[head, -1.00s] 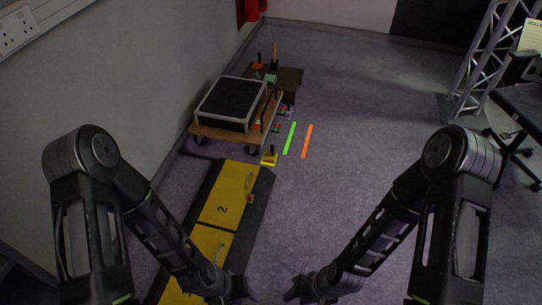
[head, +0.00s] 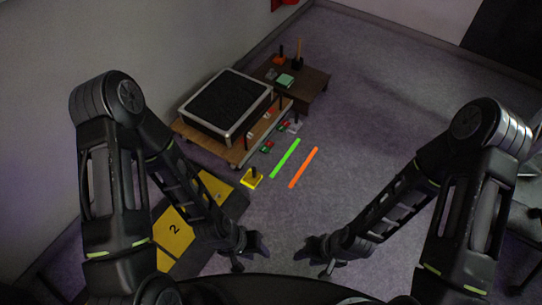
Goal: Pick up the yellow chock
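The yellow chock (head: 251,178) has a flat yellow base with a dark upright handle. It sits on the floor between the front corner of the wooden dolly and the cable ramp. My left gripper (head: 254,250) is below the chock in the picture, apart from it, and appears empty. My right gripper (head: 308,251) is further right, also apart from the chock and seemingly empty. Both grippers are dark and small in the view, so their finger openings are unclear.
A wooden dolly (head: 205,144) carries a black-topped case (head: 226,104). A brown low table (head: 309,84) stands behind it. Green (head: 285,158) and orange (head: 303,167) strips lie on the floor. The yellow-black cable ramp (head: 172,229) is partly behind my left arm.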

